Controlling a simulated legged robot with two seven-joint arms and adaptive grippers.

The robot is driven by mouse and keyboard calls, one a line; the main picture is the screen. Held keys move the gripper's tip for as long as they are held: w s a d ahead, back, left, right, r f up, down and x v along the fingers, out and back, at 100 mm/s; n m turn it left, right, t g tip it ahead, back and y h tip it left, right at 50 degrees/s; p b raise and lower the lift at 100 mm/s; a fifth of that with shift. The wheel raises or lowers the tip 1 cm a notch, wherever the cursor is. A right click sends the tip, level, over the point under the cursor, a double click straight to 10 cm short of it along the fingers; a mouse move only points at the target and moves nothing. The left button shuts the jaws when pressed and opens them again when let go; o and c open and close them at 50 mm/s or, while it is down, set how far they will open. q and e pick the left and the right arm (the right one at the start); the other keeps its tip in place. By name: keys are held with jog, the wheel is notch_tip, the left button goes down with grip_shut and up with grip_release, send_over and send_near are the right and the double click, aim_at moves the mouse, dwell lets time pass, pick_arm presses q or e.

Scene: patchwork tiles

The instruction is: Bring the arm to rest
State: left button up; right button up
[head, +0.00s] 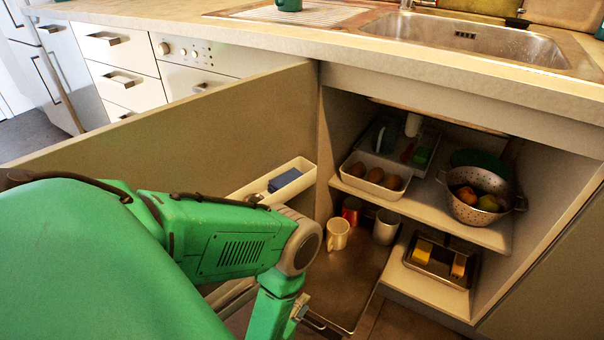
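My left arm (232,245) is green and comes in from the left, large in the foreground. It reaches across the front of the open cabinet door and bends down at a grey joint. Its lower end, towards the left gripper (296,314), is cut off by the bottom edge of the picture. The fingers cannot be made out, so I cannot tell whether it is open or shut. My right arm and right gripper are not in view.
The cabinet door (230,130) stands open, with a white door bin (285,190). Inside are a shelf (425,203), colander (468,209), mugs (338,234) and a metal tray (345,285) close to my arm. The countertop (320,42) overhangs above.

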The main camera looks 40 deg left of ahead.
pick_arm(q)
jog(key=shift+s+d+r, duration=0.1)
jog(key=shift+d+r, duration=0.05)
jog(key=shift+r, duration=0.15)
jog(key=shift+a+f, duration=0.15)
jog(key=shift+a, duration=0.05)
jog(key=s+d+r+m+g+h, duration=0.1)
jog(key=d+r+m+g+h, duration=0.3)
jog(key=m+g, duration=0.6)
jog(key=s+r+m+g, duration=0.5)
jog(key=s+r+m, duration=0.55)
jog(key=s, duration=0.25)
notch_tip(320, 180, up, 13)
jog(key=p, duration=1.3)
jog(key=shift+w+a+f+m+p, duration=0.15)
jog(key=shift+w+a+m+p, duration=0.2)
jog(key=shift+a+m, duration=0.1)
